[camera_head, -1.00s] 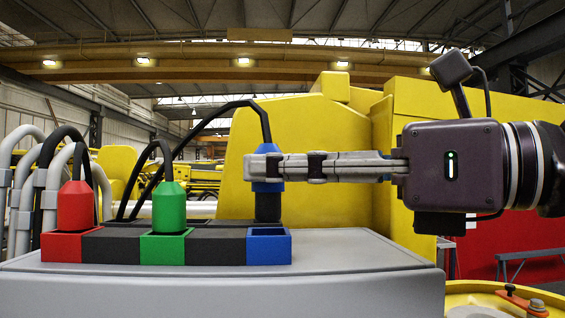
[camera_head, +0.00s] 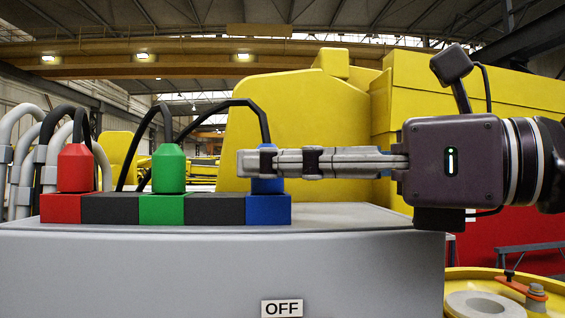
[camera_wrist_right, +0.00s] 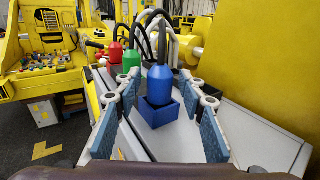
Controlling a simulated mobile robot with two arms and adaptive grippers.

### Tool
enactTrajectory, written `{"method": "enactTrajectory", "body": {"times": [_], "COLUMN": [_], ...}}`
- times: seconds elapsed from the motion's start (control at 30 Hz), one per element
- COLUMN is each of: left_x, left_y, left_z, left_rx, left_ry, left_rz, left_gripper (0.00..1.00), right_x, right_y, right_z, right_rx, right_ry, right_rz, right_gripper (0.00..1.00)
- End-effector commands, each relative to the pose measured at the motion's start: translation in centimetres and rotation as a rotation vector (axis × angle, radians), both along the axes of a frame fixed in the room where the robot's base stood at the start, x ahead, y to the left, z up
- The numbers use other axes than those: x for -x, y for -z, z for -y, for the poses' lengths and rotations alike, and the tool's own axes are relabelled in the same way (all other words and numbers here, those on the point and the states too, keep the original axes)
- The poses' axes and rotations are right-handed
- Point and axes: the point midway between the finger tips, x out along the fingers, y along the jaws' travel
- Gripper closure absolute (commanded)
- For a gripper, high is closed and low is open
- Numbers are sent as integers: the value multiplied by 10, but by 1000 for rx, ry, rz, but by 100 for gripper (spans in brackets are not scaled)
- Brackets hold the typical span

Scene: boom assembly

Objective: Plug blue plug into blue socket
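The blue plug (camera_head: 267,184) stands upright in the blue socket (camera_head: 268,209), at the right end of the socket row. In the right wrist view, the plug (camera_wrist_right: 160,84) rises from the socket (camera_wrist_right: 158,115), with its lower end hidden by the socket walls. My right gripper (camera_head: 250,163) reaches in from the right at the height of the plug's top. In the right wrist view, its fingers stand apart on both sides of the plug, with a gap on each side. My left gripper is not in view.
A red plug (camera_head: 75,168) and a green plug (camera_head: 168,168) stand in their sockets left of the blue one, with dark blocks between. Black cables arch up behind them. Yellow machinery (camera_head: 300,120) stands behind.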

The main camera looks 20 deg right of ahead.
Motion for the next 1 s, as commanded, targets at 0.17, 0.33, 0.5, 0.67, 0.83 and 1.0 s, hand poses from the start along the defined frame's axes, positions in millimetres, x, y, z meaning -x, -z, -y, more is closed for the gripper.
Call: {"method": "enactTrajectory", "body": {"times": [0.17,0.33,0.5,0.67,0.83,1.0], "left_x": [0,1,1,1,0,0], "left_y": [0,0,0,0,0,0], "left_z": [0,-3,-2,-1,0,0], "left_rx": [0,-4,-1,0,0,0], "left_ry": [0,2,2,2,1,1], "left_rz": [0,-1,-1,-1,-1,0], "left_gripper": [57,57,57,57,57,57], "right_x": [0,0,3,19,48,72], "right_y": [0,0,0,0,0,0], "right_z": [0,0,3,19,44,65], "right_rx": [0,1,-1,-3,-1,-2], "right_ry": [0,0,2,4,6,5], "right_rz": [0,-1,0,0,0,-1], "right_gripper": [57,57,57,57,57,57]}}
